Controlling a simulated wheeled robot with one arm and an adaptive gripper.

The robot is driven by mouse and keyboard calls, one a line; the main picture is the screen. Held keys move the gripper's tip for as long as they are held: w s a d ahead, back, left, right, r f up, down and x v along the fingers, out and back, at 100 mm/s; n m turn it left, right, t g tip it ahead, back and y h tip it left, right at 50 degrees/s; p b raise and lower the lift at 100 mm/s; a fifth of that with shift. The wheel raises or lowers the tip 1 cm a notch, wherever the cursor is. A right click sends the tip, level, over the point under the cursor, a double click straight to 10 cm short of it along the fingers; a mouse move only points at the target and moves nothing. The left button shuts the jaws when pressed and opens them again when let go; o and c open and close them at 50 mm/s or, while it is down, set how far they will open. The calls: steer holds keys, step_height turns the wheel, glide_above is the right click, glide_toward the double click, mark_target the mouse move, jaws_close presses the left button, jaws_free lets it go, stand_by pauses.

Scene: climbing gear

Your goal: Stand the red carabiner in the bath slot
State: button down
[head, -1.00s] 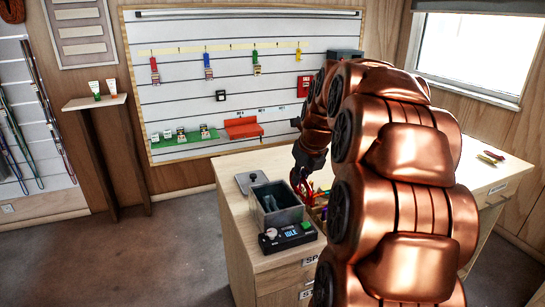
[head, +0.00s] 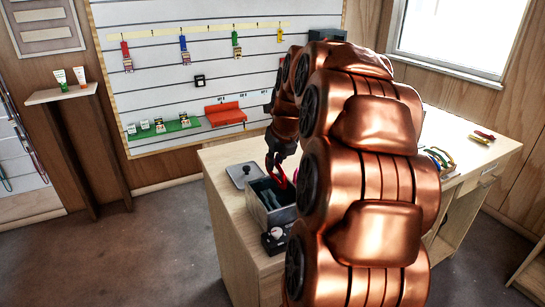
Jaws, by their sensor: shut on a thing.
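My gripper (head: 277,165) is shut on the red carabiner (head: 282,183) and points down over the bath. The carabiner hangs upright below the fingers, at the right part of the bath opening. The bath (head: 270,212) is a grey box with a dark inside, standing on the desk. I cannot tell whether the carabiner is above the opening or partly in it. The slot itself is too small and partly hidden to make out. My arm covers the right side of the bath area.
A grey lid (head: 244,174) lies on the desk (head: 222,204) behind the bath. A dark control box with a light knob (head: 277,234) stands in front of it, partly hidden by my arm. Several coloured carabiners (head: 440,160) lie to the right of my arm.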

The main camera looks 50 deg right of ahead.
mark_target(276, 178)
steer(key=shift+f, duration=0.65)
steer(key=shift+f+b, duration=1.3)
steer(key=shift+f, duration=1.9)
steer(key=shift+f, duration=0.15)
steer(key=shift+f+b, duration=0.3)
steer(key=shift+f, duration=0.8)
steer(key=shift+f, duration=0.5)
steer(key=c, duration=1.2)
jaws_free()
steer(key=shift+o, duration=0.2)
